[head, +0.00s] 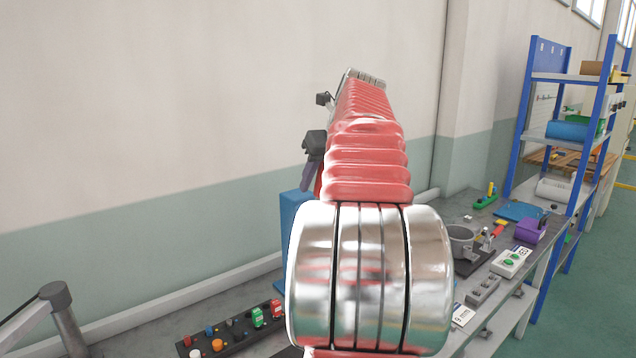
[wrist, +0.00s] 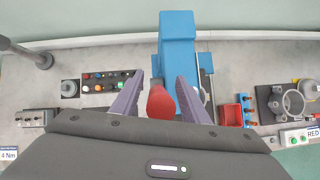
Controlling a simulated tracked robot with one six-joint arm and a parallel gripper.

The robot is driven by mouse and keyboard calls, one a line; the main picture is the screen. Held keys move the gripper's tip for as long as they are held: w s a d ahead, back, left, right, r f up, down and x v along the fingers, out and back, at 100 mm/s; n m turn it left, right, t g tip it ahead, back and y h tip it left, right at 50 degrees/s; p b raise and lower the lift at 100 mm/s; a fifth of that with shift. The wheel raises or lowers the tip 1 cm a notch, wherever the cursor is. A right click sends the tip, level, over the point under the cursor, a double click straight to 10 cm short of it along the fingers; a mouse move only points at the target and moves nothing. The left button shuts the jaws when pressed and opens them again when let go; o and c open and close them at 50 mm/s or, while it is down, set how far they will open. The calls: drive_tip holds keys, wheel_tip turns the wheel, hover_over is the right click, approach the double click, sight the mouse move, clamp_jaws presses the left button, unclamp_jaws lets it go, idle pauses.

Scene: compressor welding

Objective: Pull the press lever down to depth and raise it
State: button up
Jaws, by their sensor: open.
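In the wrist view the blue press (wrist: 178,48) stands ahead. The red knob of the press lever (wrist: 161,103) shows between the two purple-grey fingers of my gripper (wrist: 159,80). The fingers are open, one on each side of the knob, with a visible gap on each side. I cannot tell whether the knob is at the same depth as the fingertips. In the head view my red and silver arm covers most of the press, and only a blue part (head: 291,215) shows left of it. The lever's rod is hidden.
A black panel of coloured buttons (wrist: 107,82) lies left of the press. A red bin (wrist: 232,113) and a dark fixture with a grey ring (wrist: 291,103) are at right. A grey post (head: 62,310) stands at left. A blue shelf rack (head: 520,115) stands beyond the bench.

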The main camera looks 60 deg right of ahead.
drive_tip(key=v, duration=1.3)
drive_tip(key=shift+s, duration=0.1)
